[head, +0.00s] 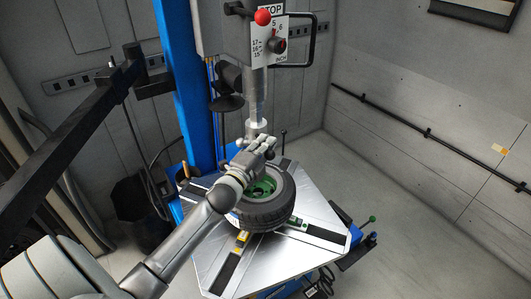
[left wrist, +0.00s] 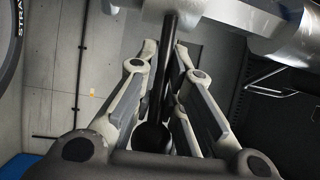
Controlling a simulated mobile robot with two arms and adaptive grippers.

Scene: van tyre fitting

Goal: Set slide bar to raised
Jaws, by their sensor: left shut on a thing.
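The slide bar, a vertical steel shaft (head: 255,92), hangs below the machine's white control plate, above the wheel. My left gripper (head: 266,145) is at its lower end. In the left wrist view, my left gripper (left wrist: 166,75) is shut around a black lever with a ball end (left wrist: 152,137). The ball lies between the fingers near the palm, and the rod runs up to a silver cylinder (left wrist: 215,12). The gripper and wrist hide this lever's grip in the head view. My right gripper is not in view.
A tyre on a green rim (head: 265,205) lies on the silver turntable (head: 222,255), just below my left gripper. A blue column (head: 178,75) stands behind. A red ball knob (head: 262,17) and a size dial (head: 277,45) are above. The floor at right is clear.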

